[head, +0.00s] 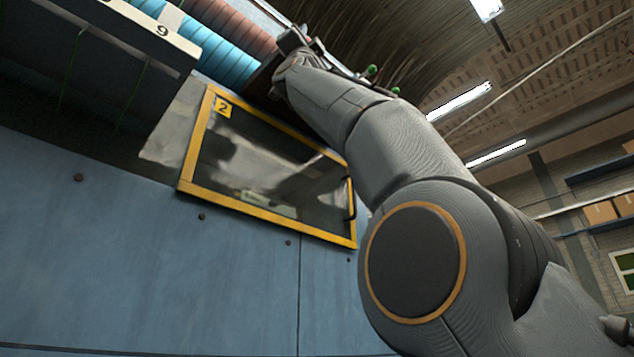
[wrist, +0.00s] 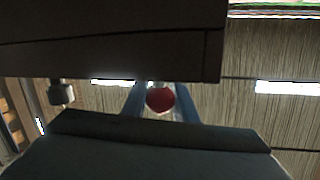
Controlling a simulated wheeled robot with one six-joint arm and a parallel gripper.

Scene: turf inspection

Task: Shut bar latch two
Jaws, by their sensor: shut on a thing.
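In the wrist view, a red round knob (wrist: 160,98) sits between the two blue fingers of my gripper (wrist: 159,90), which is shut on it. What the knob is fixed to is hidden, and no number shows on it, so I cannot tell whether it belongs to bar latch two. In the head view, my arm reaches up to the top edge of a yellow-framed glass door (head: 271,219) marked with a yellow number 2 plate (head: 223,107). The fingers and the red knob cannot be made out there.
Green round knobs (head: 371,70) show beside my forearm. Blue ribbed rolls (head: 225,58) and a shelf labelled 9 (head: 150,24) are at upper left. In the wrist view, a dark slab (wrist: 110,45) lies close above the fingers. Blue panelling (head: 130,250) fills the lower left.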

